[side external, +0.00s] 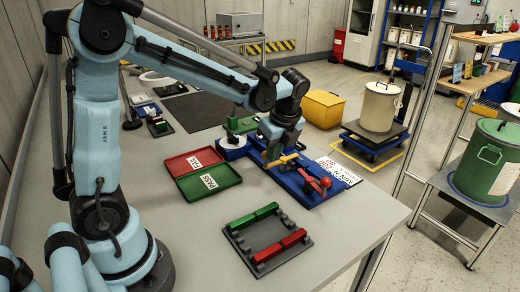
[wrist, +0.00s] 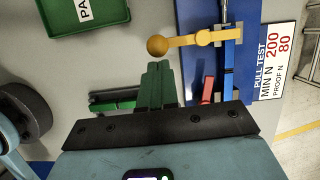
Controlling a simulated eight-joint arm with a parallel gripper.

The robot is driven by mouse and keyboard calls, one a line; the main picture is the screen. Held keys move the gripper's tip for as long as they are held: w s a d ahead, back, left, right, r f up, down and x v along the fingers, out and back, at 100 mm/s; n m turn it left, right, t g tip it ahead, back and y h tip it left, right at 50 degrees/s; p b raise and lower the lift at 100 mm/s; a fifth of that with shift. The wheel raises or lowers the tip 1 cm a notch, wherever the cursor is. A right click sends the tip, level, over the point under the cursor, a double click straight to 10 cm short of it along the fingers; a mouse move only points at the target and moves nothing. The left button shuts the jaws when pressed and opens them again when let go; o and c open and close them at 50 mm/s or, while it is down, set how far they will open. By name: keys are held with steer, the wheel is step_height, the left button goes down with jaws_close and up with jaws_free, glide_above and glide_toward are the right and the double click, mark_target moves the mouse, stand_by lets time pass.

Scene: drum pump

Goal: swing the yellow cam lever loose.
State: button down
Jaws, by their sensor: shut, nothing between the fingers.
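The yellow cam lever (wrist: 190,42) has a round knob at its left end in the wrist view. Its other end meets a metal bracket on the blue base plate (wrist: 193,12). In the side view the lever (side external: 281,161) lies just under my gripper (side external: 276,150). In the wrist view my gripper (wrist: 157,66) shows dark green fingers pressed together with nothing between them. The fingertips appear just below the knob in the picture; I cannot tell whether they touch it. In the side view the arm partly hides the plate.
A red clamp (side external: 317,184) stands on the plate's near end. A white pull-test sign (side external: 338,171) lies beside it. Red (side external: 190,161) and green (side external: 209,182) trays are on the left. A dark frame (side external: 265,257) with red and green bars lies in front. Bare bench surrounds it.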

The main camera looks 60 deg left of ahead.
steer(key=shift+s+a+m, duration=0.2)
steer(key=shift+a+m, duration=0.15)
steer(key=shift+m, duration=0.15)
steer(key=a+m, duration=0.1)
steer(key=a+m+t, duration=0.1)
steer(key=m, duration=0.1)
steer(key=a+m, duration=0.1)
steer(key=m, duration=0.1)
steer(key=shift+s+t, duration=0.3)
steer(key=shift+w+a, duration=0.45)
steer(key=shift+a, duration=0.4)
steer(key=shift+w+a, duration=0.5)
steer(key=shift+a, duration=0.35)
steer(key=shift+w+a, duration=0.45)
steer(key=shift+a, duration=0.5)
